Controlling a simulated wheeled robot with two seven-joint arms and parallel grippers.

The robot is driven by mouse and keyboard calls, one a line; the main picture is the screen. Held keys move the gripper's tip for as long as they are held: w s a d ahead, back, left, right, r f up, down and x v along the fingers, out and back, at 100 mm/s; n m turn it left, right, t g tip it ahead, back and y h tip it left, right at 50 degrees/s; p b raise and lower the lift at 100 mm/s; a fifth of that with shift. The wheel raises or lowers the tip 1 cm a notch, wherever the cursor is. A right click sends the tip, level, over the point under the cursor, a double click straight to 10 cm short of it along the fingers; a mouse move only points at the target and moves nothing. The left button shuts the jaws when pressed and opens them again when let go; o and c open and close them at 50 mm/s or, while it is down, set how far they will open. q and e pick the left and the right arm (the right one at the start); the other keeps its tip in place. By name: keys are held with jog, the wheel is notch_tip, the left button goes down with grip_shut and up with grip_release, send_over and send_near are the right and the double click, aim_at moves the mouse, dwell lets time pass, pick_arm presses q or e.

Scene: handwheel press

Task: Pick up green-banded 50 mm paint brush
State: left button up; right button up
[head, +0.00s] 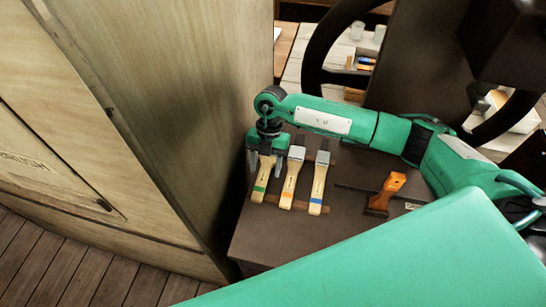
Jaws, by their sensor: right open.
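The green-banded paint brush (261,188) is the leftmost of three brushes lying side by side on a dark brown surface. Its pale wooden handle with the green band points toward me. My right gripper (266,165) is over the far end of this brush, open, its fingers pointing down. The fingers and wrist hide the brush's far end. I cannot tell whether they touch it. My left gripper is not in view.
An orange-banded brush (290,186) and a blue-banded brush (318,189) lie just right. An orange-handled tool (389,190) stands farther right. A tall wooden cabinet (160,110) rises close on the left. A dark handwheel (314,60) stands behind my right arm.

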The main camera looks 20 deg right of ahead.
jog(key=shift+s+a+r, duration=0.1)
jog(key=shift+a+r, duration=0.05)
jog(key=shift+a, duration=0.05)
jog(key=shift+c, duration=0.2)
jog(key=shift+d, duration=0.15)
jog(key=c, duration=1.1)
